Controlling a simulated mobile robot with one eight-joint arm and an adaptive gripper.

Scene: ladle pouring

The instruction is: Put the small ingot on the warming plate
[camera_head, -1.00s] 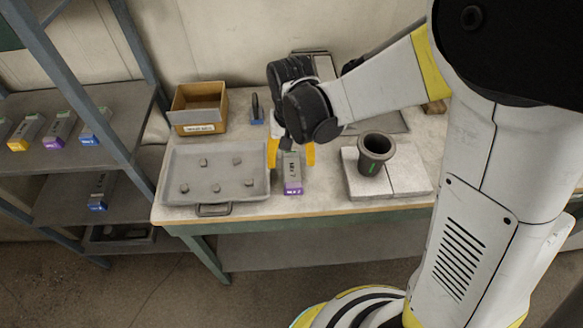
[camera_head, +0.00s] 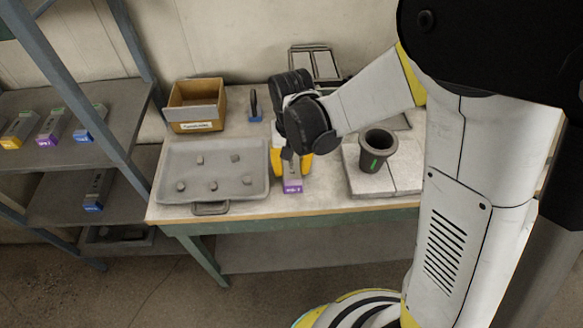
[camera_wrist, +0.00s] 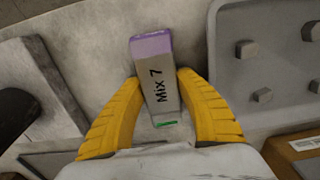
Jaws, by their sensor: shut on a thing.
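A grey ingot marked "Mix 7" with a purple end (camera_head: 292,187) lies on the table, just right of the grey tray; whether it is lifted at all I cannot tell. It also shows in the wrist view (camera_wrist: 158,85), its purple end away from me and a green patch at the near end. My gripper (camera_head: 291,168) has a yellow finger on each side of it and is shut on it. The shallow grey tray (camera_head: 214,147) with several small dark lumps may be the warming plate; no label shows this.
A dark crucible-like cup (camera_head: 378,145) stands on pale slabs (camera_head: 405,181) at the right. A cardboard box (camera_head: 196,105) and a blue-based tool (camera_head: 255,107) stand behind. A shelf (camera_head: 70,140) at the left holds several similar ingots.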

